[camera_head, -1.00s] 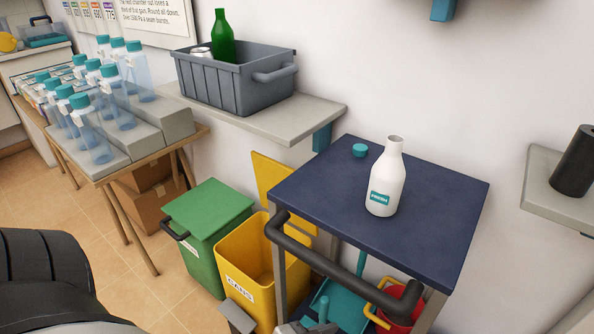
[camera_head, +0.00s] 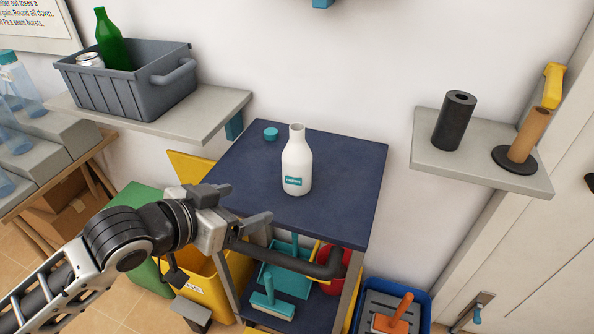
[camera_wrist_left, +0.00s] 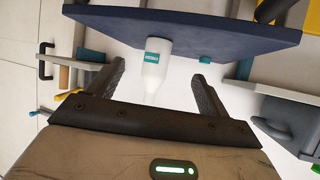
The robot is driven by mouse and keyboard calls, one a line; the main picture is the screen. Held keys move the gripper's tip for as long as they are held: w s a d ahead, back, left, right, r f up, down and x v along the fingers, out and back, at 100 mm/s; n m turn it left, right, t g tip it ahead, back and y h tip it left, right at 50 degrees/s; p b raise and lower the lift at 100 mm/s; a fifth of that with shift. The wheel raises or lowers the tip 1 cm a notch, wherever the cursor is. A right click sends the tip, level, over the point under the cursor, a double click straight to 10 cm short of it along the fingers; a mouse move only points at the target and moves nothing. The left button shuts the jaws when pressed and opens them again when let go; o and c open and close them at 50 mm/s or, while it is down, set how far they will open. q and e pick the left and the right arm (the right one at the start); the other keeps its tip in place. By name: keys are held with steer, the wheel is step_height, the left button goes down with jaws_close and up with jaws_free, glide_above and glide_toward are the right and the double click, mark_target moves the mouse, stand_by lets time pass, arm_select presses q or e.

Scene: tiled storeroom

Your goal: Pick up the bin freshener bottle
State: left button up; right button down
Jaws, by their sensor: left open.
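The bin freshener bottle (camera_head: 297,163) is white with a teal label and stands upright and uncapped on the dark blue top of a cart (camera_head: 345,205). A teal cap (camera_head: 271,134) lies on the cart top behind it, to the left. My left gripper (camera_head: 245,205) is open at the cart's front left edge, left of the bottle and apart from it. In the left wrist view the bottle (camera_wrist_left: 155,65) appears upside down between the open fingers, farther off, with nothing gripped. My right gripper is not in view.
A grey crate (camera_head: 130,85) with a green bottle stands on the left shelf. A right shelf (camera_head: 440,160) holds a black roll. The cart's dark handle (camera_head: 290,260) runs along its front. Green and yellow bins stand below left.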

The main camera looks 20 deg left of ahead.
mark_target(289, 174)
arm_select(q)
steer(key=shift+t+h, duration=0.5)
steer(key=w+d, duration=0.1)
steer(key=w, duration=0.2)
steer(key=w+d, duration=0.1)
steer(key=w, duration=0.2)
steer(key=w+d+f, duration=0.1)
steer(key=w+d, duration=0.1)
steer(key=w, duration=0.2)
steer(key=shift+f, duration=0.1)
steer(key=x, duration=0.5)
steer(key=shift+w+a+f+b, duration=0.1)
steer(key=shift+w+b, duration=0.25)
steer(key=c, duration=1.1)
